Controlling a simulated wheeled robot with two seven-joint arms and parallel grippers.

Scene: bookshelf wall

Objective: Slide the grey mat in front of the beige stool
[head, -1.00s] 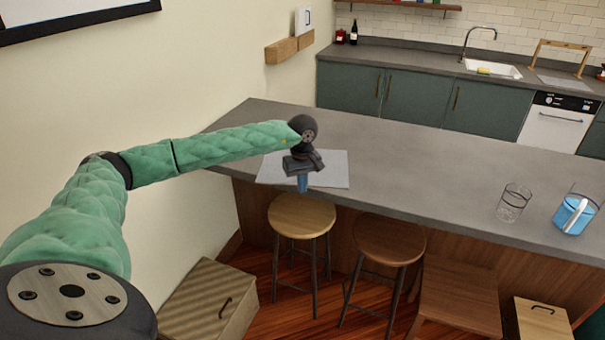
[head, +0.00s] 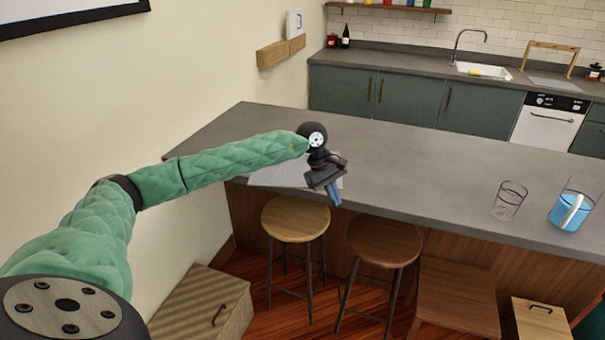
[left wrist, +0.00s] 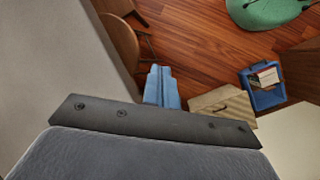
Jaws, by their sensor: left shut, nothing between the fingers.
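The grey mat (head: 280,176) lies on the counter near its front edge, behind the beige stool (head: 296,219) in the head view. My forearm and left gripper cover part of it, and its right end is hidden. The beige stool stands on the floor at the counter's front. My left gripper (head: 336,194) is at the counter's front edge, right of the visible mat, tilted down with blue fingers. In the left wrist view its fingers (left wrist: 161,88) are together and empty. Contact with the counter cannot be told. My right gripper is not in view.
The grey counter (head: 420,172) is clear right of my gripper up to a glass (head: 509,200) and a blue-filled jug (head: 572,210). A dark brown stool (head: 385,241) stands right of the beige one. A wooden box (head: 203,305) is on the floor by the wall.

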